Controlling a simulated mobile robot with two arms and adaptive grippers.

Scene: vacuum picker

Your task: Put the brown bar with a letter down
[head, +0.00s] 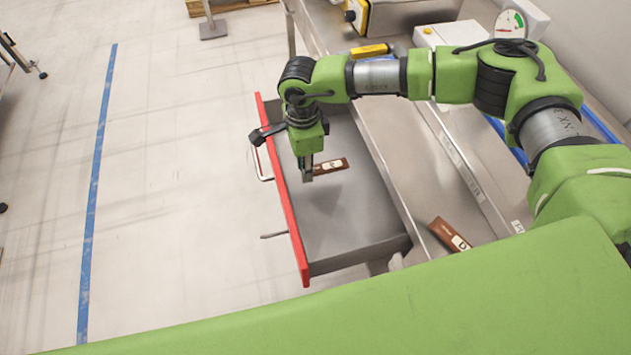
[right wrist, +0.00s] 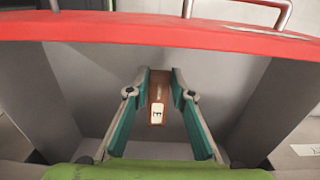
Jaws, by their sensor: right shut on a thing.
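My right gripper (head: 307,175) is over the open drawer (head: 345,238). In the right wrist view its two fingers (right wrist: 160,74) are shut on a brown bar (right wrist: 157,93). This bar has a white patch with a dark letter that looks like E or M. The held bar also shows in the head view (head: 331,166), sticking out to the right of the fingers. It appears inside the drawer's outline; I cannot tell whether it touches the floor of the drawer. A second brown bar (head: 448,234), with a letter like D, lies on the metal counter. My left gripper is out of view.
The drawer has a red front (head: 284,200) with a handle and grey walls; its floor looks otherwise empty. A yellow object (head: 371,51) and a white device (head: 452,34) with a dial stand at the back of the counter. A blue stripe (head: 96,180) marks the open floor.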

